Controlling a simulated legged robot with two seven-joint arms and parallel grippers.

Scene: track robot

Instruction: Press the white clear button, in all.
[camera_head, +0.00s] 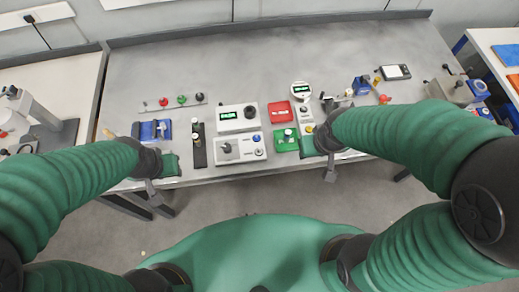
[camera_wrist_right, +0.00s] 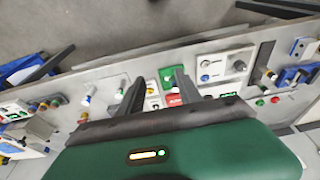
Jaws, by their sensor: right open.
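I cannot make out a white button marked clear; the lettering is too small.
A red box (camera_head: 280,112) and a green box (camera_head: 286,139) sit mid-table. A blue fixture (camera_head: 152,130) is near my left gripper. A row of red and green buttons (camera_head: 182,100) lies behind. The back of the grey table (camera_head: 220,60) is clear.

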